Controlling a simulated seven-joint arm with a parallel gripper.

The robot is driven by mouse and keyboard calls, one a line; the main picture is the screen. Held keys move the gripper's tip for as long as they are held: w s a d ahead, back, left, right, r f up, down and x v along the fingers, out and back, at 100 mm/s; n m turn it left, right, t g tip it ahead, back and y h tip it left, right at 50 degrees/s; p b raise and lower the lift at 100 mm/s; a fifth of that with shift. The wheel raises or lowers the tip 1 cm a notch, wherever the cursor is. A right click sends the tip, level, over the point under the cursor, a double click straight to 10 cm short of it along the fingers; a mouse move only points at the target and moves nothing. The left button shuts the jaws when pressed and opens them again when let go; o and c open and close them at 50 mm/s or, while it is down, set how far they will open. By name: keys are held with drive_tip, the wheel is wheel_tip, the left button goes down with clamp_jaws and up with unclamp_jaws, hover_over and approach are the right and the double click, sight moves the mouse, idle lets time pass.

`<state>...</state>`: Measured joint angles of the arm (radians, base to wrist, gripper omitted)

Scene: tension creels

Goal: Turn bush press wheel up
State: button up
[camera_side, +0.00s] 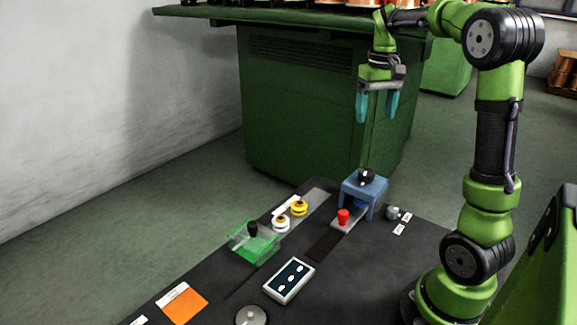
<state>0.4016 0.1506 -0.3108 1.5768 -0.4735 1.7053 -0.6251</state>
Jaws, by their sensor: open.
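A small blue press frame (364,189) stands at the back right part of the dark table. A black round wheel (366,175) sits on its top; I take this as the bush press wheel. A darker blue part (361,203) shows under the frame, partly hidden by its legs. My gripper (376,118) points down with its two teal fingers apart and nothing between them. The wheel's turn position is too small to tell.
Beside the press are a red knob (343,216) and a small grey knob (392,213). Yellow and white spools (299,208), a green clear box (254,243) with a black knob, and a display panel (289,280) lie left. A green cabinet (300,110) stands behind.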

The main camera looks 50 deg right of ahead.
sight(366, 171)
wheel_tip(366, 171, down, 17)
drive_tip(key=m, duration=1.8)
drive_tip(key=shift+w, duration=0.1)
drive_tip(key=c, duration=1)
drive_tip(key=shift+c, duration=0.2)
